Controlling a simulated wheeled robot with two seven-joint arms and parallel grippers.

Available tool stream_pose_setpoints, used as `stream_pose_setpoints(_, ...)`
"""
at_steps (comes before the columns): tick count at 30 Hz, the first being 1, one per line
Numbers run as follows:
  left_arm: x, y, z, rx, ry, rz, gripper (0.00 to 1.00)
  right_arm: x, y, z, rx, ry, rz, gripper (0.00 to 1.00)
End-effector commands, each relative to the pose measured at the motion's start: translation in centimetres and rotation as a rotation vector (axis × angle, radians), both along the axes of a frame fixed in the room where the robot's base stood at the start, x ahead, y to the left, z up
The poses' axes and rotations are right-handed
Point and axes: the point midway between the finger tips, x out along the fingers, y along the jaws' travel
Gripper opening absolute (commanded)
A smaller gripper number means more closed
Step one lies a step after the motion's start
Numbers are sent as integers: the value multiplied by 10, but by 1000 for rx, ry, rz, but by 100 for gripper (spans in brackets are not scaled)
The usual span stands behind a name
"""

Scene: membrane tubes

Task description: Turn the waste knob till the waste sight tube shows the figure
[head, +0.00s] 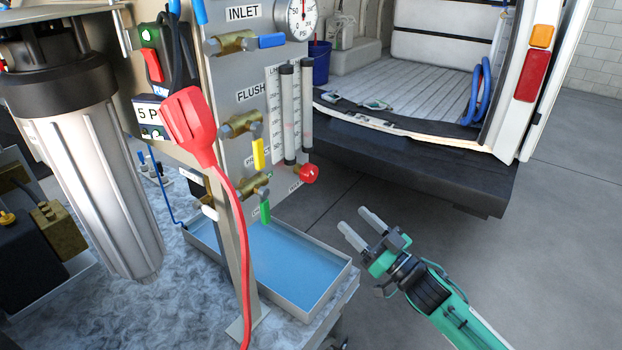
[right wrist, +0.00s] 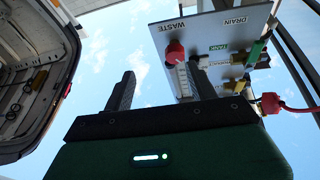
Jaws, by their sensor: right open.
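The red waste knob (head: 309,173) sits at the foot of the sight tubes on the panel. It also shows in the right wrist view (right wrist: 175,52), beside the word WASTE. Two grey sight tubes, a left one (head: 287,115) and a right one (head: 307,105), stand upright next to a printed scale (head: 272,115). Faint red marks show on them, but I cannot read any level or figure. My right gripper (head: 351,221) is open and empty, below and right of the knob and apart from it. My left gripper is not in view.
Valves with blue (head: 271,41), yellow (head: 259,154) and green (head: 265,212) handles stick out of the panel. A red plug (head: 190,125) with its cable hangs in front. A blue-bottomed tray (head: 325,285) lies below. A van's rear bumper (head: 420,165) is behind; open floor lies right.

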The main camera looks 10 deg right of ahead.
Motion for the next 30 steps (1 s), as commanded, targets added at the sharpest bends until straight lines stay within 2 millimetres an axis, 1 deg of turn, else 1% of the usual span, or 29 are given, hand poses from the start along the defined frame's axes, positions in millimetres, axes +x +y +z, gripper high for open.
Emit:
stream_pose_setpoints(1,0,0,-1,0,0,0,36,-6,5,13,6,-23,24,58)
stream_pose_setpoints(3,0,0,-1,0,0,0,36,-11,9,24,14,-40,46,58)
stream_pose_setpoints(5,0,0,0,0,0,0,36,-12,12,30,19,-46,54,58)
stream_pose_setpoints(8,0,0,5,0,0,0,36,-6,16,35,21,-47,55,58)
stream_pose_setpoints(11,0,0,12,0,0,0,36,4,25,42,20,-48,53,58)
stream_pose_setpoints(18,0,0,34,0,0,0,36,40,54,63,20,-48,52,58)
stream_pose_setpoints(24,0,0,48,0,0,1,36,67,76,75,20,-45,53,58)
stream_pose_setpoints(30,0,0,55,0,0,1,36,82,89,80,19,-45,52,58)
